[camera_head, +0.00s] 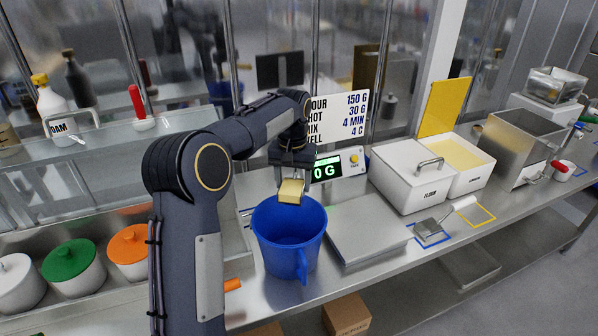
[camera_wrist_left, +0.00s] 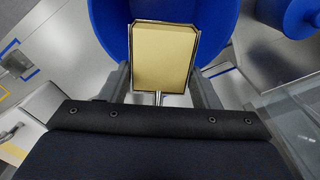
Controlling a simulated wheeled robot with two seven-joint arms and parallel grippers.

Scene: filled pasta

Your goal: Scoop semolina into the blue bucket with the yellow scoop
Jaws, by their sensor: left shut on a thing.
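My left gripper (camera_head: 292,175) is shut on the scoop (camera_head: 290,191) and holds it above the blue bucket (camera_head: 290,262). In the left wrist view the scoop (camera_wrist_left: 163,57) is full of pale yellow semolina, with a thin metal rim around it. Its thin handle runs back between the fingers of the gripper (camera_wrist_left: 160,98). The bucket also shows in that view (camera_wrist_left: 105,20), beneath the scoop. The bucket's visible inside looks empty. An open white bin of semolina (camera_head: 460,157) stands to the right with its yellow lid raised. My right gripper is not in view.
A scale display (camera_head: 338,168) behind the bucket shows "0 G", partly hidden by my arm. A grey flat plate (camera_head: 369,232) lies right of the bucket. The closed flour bin (camera_head: 415,184) and a white-handled scoop (camera_head: 433,231) are further right. Lidded jars (camera_head: 72,270) stand left.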

